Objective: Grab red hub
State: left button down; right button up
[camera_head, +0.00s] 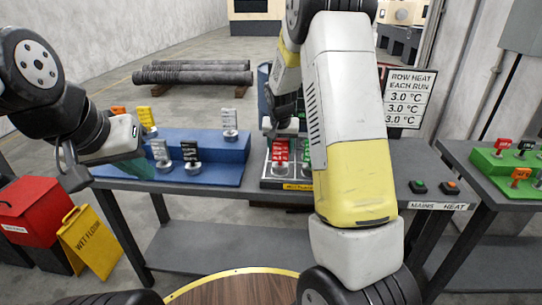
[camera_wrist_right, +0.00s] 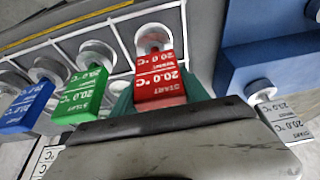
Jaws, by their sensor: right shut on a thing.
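The red hub (camera_wrist_right: 160,80), a block with a printed label and a pale ring behind it, is in the middle of the right wrist view. My right gripper (camera_wrist_right: 160,97) has a teal finger on each side of it and is shut on it. The hub is still at its place in the white-framed rack (camera_wrist_right: 117,30). In the head view the red hub (camera_head: 279,151) shows left of my right arm, which hides part of the rack. My left gripper (camera_head: 135,167) hangs over the left end of the table, away from the hub; its finger gap is unclear.
A green hub (camera_wrist_right: 84,95) and a blue hub (camera_wrist_right: 25,105) stand beside the red one. A blue stepped stand (camera_head: 215,170) with several grey, black, yellow and orange hubs is to the left. A green board (camera_head: 510,180) is at right.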

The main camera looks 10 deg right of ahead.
grip_shut()
jog(key=shift+w+r, duration=0.1)
